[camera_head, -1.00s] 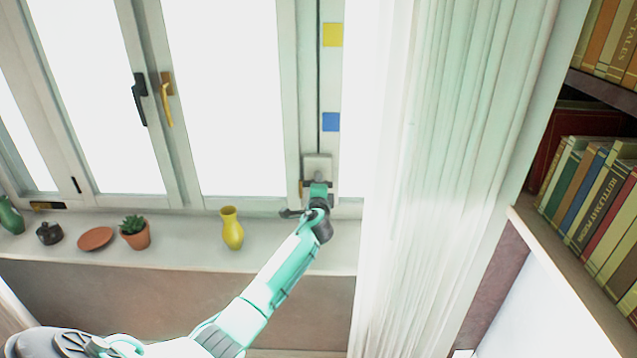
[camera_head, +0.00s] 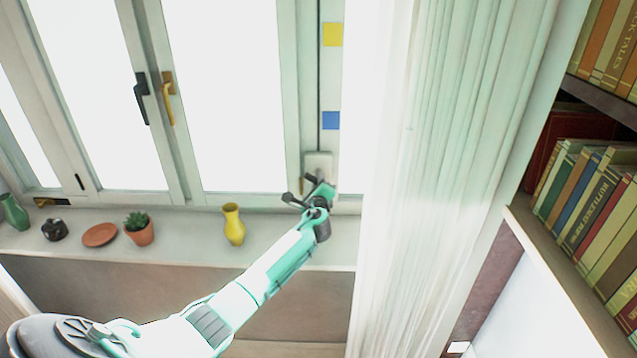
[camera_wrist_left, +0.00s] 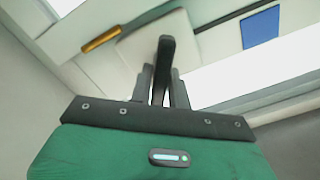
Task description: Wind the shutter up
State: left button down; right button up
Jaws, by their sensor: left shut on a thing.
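A pale winder box (camera_head: 318,160) is fixed low on the right window post, and it also shows in the wrist view (camera_wrist_left: 140,48). My left gripper (camera_head: 318,192) is at the box, tilted in the head view. In the wrist view its two grey fingers (camera_wrist_left: 163,88) are closed on the dark crank handle (camera_wrist_left: 166,50), which stands up between them in front of the box. My wrist partly hides the crank in the head view. I cannot make out a shutter edge; the window panes (camera_head: 225,90) are bright white. My right gripper is out of view.
A yellow vase (camera_head: 233,226), potted plant (camera_head: 138,229), terracotta dish (camera_head: 100,235) and dark teapot (camera_head: 54,230) stand on the sill left of my arm. A blue square (camera_head: 331,120) and yellow square (camera_head: 333,34) mark the post. A curtain (camera_head: 440,150) hangs close on the right.

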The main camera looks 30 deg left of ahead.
pick_arm(q)
jog(key=shift+f, duration=0.15)
jog(key=c, duration=1.4)
grip_release()
jog(key=shift+o, duration=0.2)
jog(key=shift+s, duration=0.1)
jog(key=b+v, duration=0.2)
jog(key=v, duration=1.1)
jog(key=shift+s+d, duration=0.2)
jog(key=shift+s, duration=0.1)
